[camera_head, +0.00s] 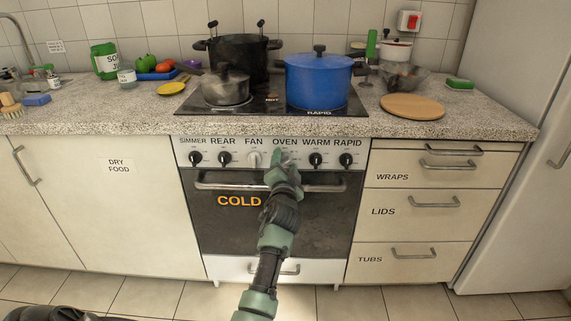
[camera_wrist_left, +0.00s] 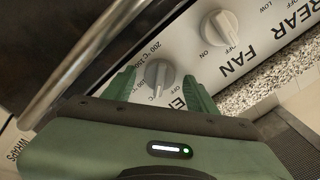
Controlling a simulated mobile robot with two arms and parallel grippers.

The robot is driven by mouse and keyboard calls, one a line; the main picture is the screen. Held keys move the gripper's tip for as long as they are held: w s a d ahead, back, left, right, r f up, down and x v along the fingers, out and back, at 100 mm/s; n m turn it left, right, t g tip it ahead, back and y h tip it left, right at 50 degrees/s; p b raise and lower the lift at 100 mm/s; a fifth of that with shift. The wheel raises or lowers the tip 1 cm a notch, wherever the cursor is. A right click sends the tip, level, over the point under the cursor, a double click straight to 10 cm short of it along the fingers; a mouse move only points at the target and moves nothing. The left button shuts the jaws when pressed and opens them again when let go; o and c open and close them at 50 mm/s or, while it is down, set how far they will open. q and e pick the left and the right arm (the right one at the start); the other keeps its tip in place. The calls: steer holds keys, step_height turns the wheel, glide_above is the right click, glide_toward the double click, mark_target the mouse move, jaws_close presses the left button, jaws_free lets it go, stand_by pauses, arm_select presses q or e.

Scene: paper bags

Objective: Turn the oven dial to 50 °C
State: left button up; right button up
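The oven dial (camera_wrist_left: 158,77) is a grey knob with a raised grip bar, on the white control panel. In the left wrist view, temperature marks such as 200 °C and 100 °C show beside it. The exact setting its bar points to is hard to read. My left gripper (camera_wrist_left: 160,90) is open, with one green finger on each side of the dial; I cannot tell whether they touch it. In the head view my left gripper (camera_head: 282,158) is at the panel under the OVEN label and mostly covers the dial. My right gripper is not in view.
The white fan dial (camera_head: 254,159) is just left of my gripper, and the black warm dial (camera_head: 316,159) is to its right. The oven door handle (camera_head: 220,186) runs below the dials. A blue pot (camera_head: 318,82) stands on the hob above.

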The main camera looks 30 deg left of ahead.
arm_select(q)
steer(key=shift+s+d, duration=0.15)
steer(key=p+v, duration=0.1)
steer(key=v, duration=0.6)
steer(key=shift+s, duration=0.2)
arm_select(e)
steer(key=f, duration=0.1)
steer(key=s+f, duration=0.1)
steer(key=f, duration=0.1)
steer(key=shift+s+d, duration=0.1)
arm_select(q)
steer(key=shift+d, duration=0.1)
